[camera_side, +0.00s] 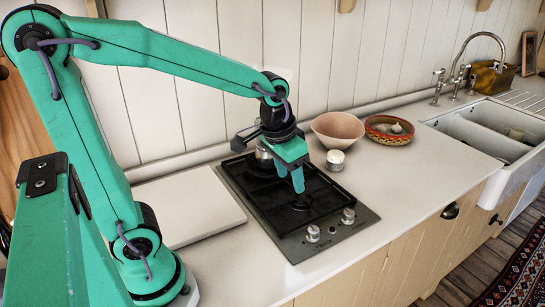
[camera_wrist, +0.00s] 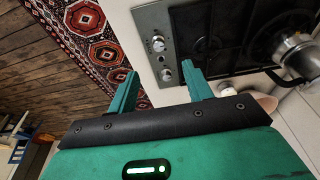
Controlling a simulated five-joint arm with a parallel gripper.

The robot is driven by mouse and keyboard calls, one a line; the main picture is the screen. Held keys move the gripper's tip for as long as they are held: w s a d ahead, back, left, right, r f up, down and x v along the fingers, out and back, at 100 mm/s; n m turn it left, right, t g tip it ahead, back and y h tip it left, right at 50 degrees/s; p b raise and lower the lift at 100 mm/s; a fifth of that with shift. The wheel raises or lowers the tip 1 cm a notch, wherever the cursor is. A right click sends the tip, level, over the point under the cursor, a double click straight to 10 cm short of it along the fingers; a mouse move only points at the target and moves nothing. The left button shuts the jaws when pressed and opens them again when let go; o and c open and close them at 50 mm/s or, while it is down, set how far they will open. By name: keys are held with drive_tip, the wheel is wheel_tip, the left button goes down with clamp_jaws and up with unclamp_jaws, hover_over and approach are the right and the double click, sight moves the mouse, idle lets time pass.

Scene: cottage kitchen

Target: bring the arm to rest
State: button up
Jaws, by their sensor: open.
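My gripper (camera_side: 288,176) is above the black and steel gas hob (camera_side: 282,239) in the side view, pointing down. In the wrist view my gripper (camera_wrist: 160,80) shows two green fingers spread apart with nothing between them. My green arm reaches over from the left, bent at a high elbow. A metal pot or kettle (camera_wrist: 297,58) stands on the hob at the right of the wrist view. In the side view it is mostly hidden behind my gripper.
A white board (camera_side: 190,212) lies left of the hob. A white-topped jar (camera_side: 335,160), a pinkish bowl (camera_side: 338,127) and a patterned bowl (camera_side: 385,138) stand right of it. The sink (camera_side: 470,138) is further right. The counter's front right is clear. A red rug (camera_side: 520,275) lies on the floor.

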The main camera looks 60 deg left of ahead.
drive_tip(key=s+r+t, duration=0.3)
drive_tip(key=s+r, duration=0.1)
drive_tip(key=s, duration=0.6)
drive_tip(key=shift+a+r, duration=0.15)
drive_tip(key=shift+a, duration=0.25)
idle(0.7)
